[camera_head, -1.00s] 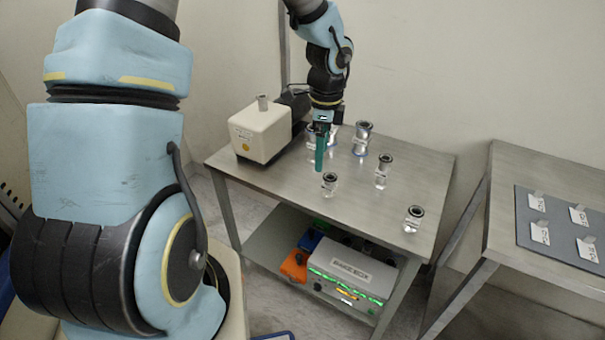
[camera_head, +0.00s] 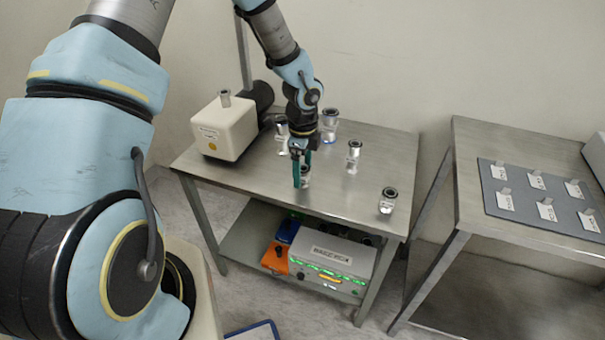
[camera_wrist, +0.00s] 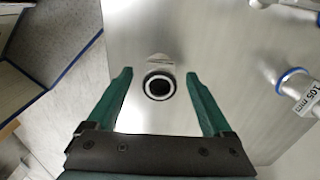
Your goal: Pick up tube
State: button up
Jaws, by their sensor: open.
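Several short metal tubes with dark-rimmed tops stand on the steel table (camera_head: 240,175). One tube (camera_head: 305,172) is at my gripper (camera_head: 303,175), partly hidden by the green fingers in the head view. In the wrist view this tube (camera_wrist: 159,85) shows its round black opening, with a small pale label behind it. My gripper (camera_wrist: 158,75) is open, with one green finger on each side of the tube and a gap to each. Other tubes stand at the back (camera_head: 329,122), to the right (camera_head: 354,155) and near the right edge (camera_head: 388,199).
A cream pump (camera_head: 222,130) stands at the table's left end. A blue-ringed tube labelled 105 mm (camera_wrist: 298,88) lies to the right in the wrist view. A second table (camera_head: 480,225) with a grey labelled mat (camera_head: 520,208) stands at right. A controller box (camera_head: 333,258) is on the lower shelf.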

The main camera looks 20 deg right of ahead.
jog(key=shift+f, duration=0.95)
grip_shut()
